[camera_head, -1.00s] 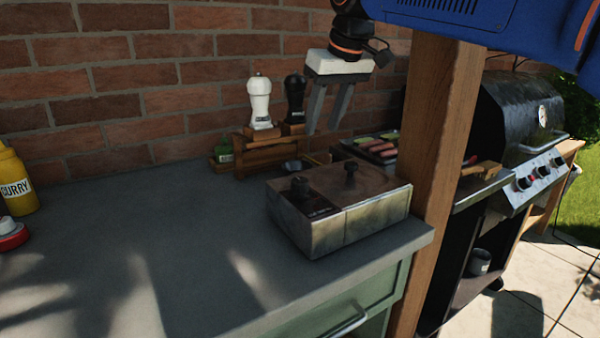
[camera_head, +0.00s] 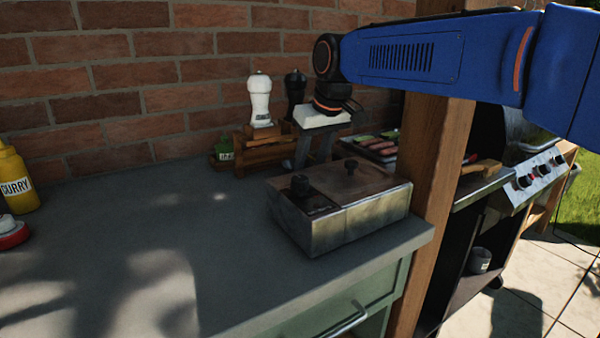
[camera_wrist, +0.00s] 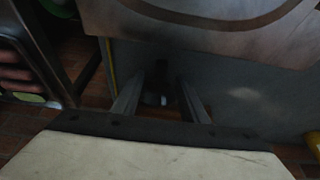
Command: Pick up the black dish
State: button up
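A small dark thing, which may be the black dish (camera_head: 289,164), sits behind the metal box, in front of the wooden rack. My gripper (camera_head: 309,163) is lowered behind the box and largely covers it in the head view. In the wrist view my gripper (camera_wrist: 162,100) has its two fingers apart, and a dark shape (camera_wrist: 158,87) with a pale spot shows between or just below them. Shadow hides its outline. I cannot tell whether the fingers touch it.
The metal box (camera_head: 345,218) with two dark knobs stands close in front of my gripper. A wooden rack (camera_head: 262,155) with a white mill (camera_head: 261,100) and a dark mill (camera_head: 295,92) stands behind. A food tray (camera_head: 375,148) and wooden post (camera_head: 440,180) are right. The counter's left is mostly clear.

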jog(key=shift+x, duration=1.2)
jog(key=shift+c, duration=0.4)
grip_shut()
jog(key=shift+r, duration=0.1)
